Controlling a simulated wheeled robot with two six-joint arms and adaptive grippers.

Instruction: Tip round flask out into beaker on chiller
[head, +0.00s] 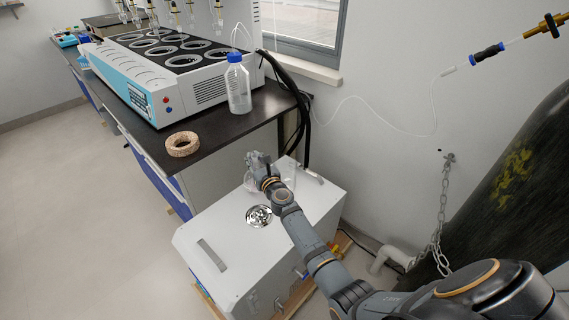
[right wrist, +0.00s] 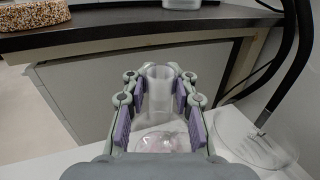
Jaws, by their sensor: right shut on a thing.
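My right gripper (head: 258,160) is over the back part of the white chiller (head: 215,238). In the right wrist view its purple-padded fingers (right wrist: 158,105) are shut on the clear round flask (right wrist: 160,140). The flask's neck (right wrist: 159,80) points away from the wrist, and its round body lies nearer the camera. The flask (head: 251,186) is faint in the head view, partly behind the gripper. A clear glass beaker (head: 289,172) stands on the chiller just right of the gripper, and it also shows in the right wrist view (right wrist: 262,148). My left gripper is not in view.
The dark bench (head: 205,150) behind the chiller holds a cork ring (head: 182,144), a blue-capped bottle (head: 238,88) and the distiller (head: 165,75). Black hoses (head: 300,110) hang by the wall. A round drain-like fitting (head: 259,216) and handles are on the chiller top.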

